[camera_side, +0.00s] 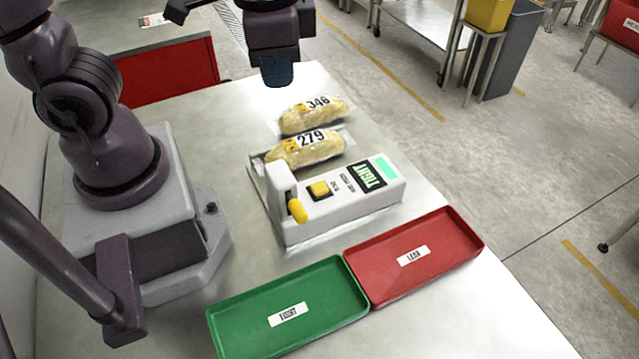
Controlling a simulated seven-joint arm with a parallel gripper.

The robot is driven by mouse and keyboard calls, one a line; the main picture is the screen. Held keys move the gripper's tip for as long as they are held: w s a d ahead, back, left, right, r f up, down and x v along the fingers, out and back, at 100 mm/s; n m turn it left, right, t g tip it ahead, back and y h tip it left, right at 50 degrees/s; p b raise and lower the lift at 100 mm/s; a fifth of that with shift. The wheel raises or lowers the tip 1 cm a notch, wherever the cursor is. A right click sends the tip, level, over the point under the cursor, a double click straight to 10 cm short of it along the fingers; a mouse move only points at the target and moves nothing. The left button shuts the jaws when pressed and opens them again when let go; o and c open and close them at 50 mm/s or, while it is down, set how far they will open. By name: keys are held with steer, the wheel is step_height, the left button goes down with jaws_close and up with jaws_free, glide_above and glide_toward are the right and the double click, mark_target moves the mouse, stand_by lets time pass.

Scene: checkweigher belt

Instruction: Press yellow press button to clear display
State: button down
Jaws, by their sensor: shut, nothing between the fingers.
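The white checkweigher (345,211) stands in the middle of the table. A lever with a yellow knob (297,211) stands at the machine's left end. My gripper (277,84) is shut and empty. It hangs at the top of the view, beyond the bags and well away from the button.
A bag marked 279 (322,153) lies at the checkweigher's far side; a bag marked 346 (324,118) lies behind it. A green tray (240,325) and a red tray (437,254) lie side by side in front; their small labels are hard to read. The table's right edge is clear.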

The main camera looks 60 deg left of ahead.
mark_target(318, 189)
steer(key=w+d+f+m+g+y, duration=0.2)
steer(key=w+f+m+y, duration=0.1)
steer(key=f+y, duration=0.4)
steer(key=shift+w+d+f+g+y, duration=0.25)
steer(key=shift+w+f+g+y, duration=0.15)
steer(key=shift+w+f, duration=0.4)
steer(key=shift+s+f, duration=0.1)
steer(key=shift+s, duration=0.1)
steer(key=shift+f, duration=4.4)
steer(key=shift+f, duration=0.1)
steer(key=shift+f, duration=0.3)
